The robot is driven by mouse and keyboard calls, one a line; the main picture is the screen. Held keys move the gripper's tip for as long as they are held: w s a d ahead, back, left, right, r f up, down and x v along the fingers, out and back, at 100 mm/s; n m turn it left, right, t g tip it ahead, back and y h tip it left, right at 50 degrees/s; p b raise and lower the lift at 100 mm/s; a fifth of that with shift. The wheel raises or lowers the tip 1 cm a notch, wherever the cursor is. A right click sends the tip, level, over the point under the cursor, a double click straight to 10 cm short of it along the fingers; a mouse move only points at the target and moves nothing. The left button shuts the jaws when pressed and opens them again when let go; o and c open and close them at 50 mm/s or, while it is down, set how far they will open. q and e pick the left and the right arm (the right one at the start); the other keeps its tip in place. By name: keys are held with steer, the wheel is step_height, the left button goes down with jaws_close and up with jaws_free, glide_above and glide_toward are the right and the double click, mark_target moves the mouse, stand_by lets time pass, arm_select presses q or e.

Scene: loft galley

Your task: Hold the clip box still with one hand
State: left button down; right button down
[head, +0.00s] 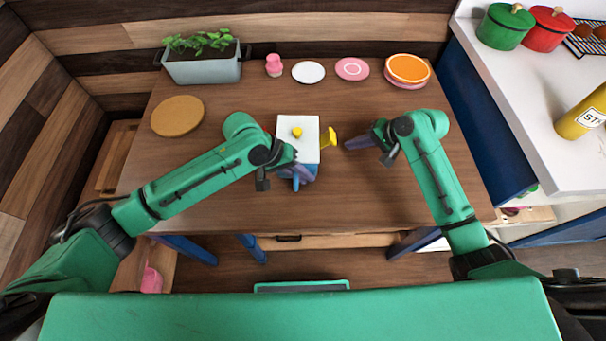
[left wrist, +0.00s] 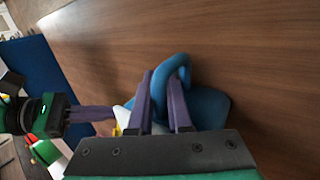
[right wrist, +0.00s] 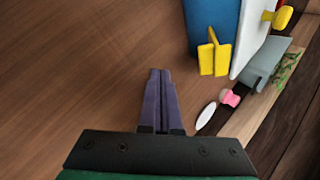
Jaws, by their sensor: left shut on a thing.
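The clip box has a blue body (right wrist: 212,22), a white lid (head: 288,148) with a yellow knob (head: 297,132), and a yellow clip (head: 329,139) sticking out on its right side. It stands upright on the table. My left gripper (head: 296,176) is at the box's near side, shut on its curved blue handle (left wrist: 175,68); the fingers lie on either side of the handle in the left wrist view. My right gripper (head: 349,146) is shut and empty, a little right of the clip and apart from it. The clip (right wrist: 213,56) also shows in the right wrist view.
The wooden table (head: 240,215) is clear around the box. A round wooden board (head: 178,116) is at the left, a planter (head: 203,67) at the back left. A pink item (head: 274,65), white plate (head: 308,72), pink plate (head: 352,69) and orange-topped stack (head: 407,69) line the back.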

steer(key=shift+a, duration=2.35)
steer(key=shift+d+f, duration=0.1)
steer(key=shift+d, duration=0.05)
steer(key=shift+d, duration=1.9)
step_height(320, 180, up, 10)
